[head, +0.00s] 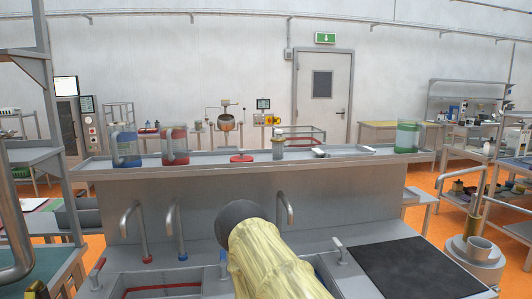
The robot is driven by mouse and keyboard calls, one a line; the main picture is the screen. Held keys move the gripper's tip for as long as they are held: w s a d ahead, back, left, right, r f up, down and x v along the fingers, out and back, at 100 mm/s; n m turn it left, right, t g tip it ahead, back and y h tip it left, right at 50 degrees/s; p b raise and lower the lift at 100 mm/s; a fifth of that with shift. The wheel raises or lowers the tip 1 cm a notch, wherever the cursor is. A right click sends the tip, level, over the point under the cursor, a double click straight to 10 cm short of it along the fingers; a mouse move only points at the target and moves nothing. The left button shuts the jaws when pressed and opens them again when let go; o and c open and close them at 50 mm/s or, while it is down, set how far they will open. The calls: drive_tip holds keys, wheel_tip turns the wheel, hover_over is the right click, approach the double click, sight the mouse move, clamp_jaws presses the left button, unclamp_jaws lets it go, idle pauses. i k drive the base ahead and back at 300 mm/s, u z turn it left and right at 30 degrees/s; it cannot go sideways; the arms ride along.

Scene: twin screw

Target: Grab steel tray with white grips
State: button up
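A flat steel tray with white grips (346,153) appears to lie on the raised steel shelf, right of centre in the head view. It is seen almost edge-on and small, with a pale grip at its left end and another near its right end. My arm, in a yellow sleeve with a dark round end, rises from the bottom centre in front of the counter. No gripper fingers show, so I cannot see whether they are open or shut. The arm part in view is apart from the tray in the picture.
The shelf (200,166) also holds a blue container (126,148), a red container (175,148), a red disc (241,158), a steel cylinder (278,150) and a green container (406,137). Taps (178,235) and sinks stand below. A black mat (415,268) lies at right.

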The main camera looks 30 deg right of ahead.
sight(347, 150)
drive_tip(key=u, duration=1.8)
drive_tip(key=k, duration=1.75)
drive_tip(key=z, duration=1.75)
